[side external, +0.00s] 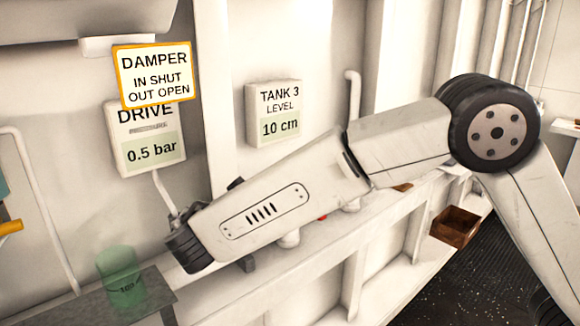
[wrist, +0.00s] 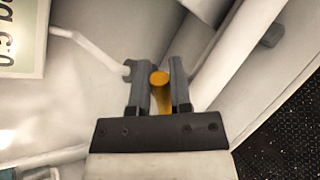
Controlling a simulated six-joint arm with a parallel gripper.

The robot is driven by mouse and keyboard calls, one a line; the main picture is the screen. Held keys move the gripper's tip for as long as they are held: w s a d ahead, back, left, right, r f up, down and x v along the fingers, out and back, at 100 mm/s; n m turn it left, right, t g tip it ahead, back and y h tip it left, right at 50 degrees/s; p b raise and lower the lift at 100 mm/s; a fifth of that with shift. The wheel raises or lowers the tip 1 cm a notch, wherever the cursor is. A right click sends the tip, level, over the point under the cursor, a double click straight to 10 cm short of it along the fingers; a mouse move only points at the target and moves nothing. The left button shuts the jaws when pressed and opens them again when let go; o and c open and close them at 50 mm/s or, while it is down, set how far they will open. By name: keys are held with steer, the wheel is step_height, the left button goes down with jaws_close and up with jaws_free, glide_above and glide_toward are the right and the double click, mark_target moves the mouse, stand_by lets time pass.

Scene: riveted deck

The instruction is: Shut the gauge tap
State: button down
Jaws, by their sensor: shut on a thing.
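In the wrist view my gripper (wrist: 158,75) has its two grey fingers on either side of a yellow handle (wrist: 160,80), shut on it. The handle's round end faces the camera; the tap body under it is hidden. A thin white pipe (wrist: 90,48) runs from a gauge panel (wrist: 25,40) toward the left finger. In the side view the DRIVE gauge (side external: 148,150) reads 0.5 bar, and its pipe (side external: 163,190) runs down behind the end of my arm. My arm hides most of the gripper and the handle there.
A DAMPER sign (side external: 155,76) reads "in shut, out open". The TANK 3 level gauge (side external: 275,115) reads 10 cm. A green translucent cup (side external: 122,278) stands on a grey shelf at lower left. An orange handle (side external: 10,227) shows at the left edge. A brown box (side external: 455,226) is at right.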

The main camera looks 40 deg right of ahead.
steer(key=m+y, duration=0.1)
steer(key=y, duration=0.1)
steer(key=f+m+y, duration=0.1)
steer(key=shift+d+m, duration=0.3)
steer(key=shift+f+m+g+y, duration=0.35)
steer(key=shift+m+y, duration=0.45)
steer(key=shift+y, duration=0.2)
steer(key=c, duration=0.6)
jaws_free()
steer(key=shift+s, duration=0.1)
steer(key=shift+v, duration=3.8)
steer(key=shift+d, duration=0.15)
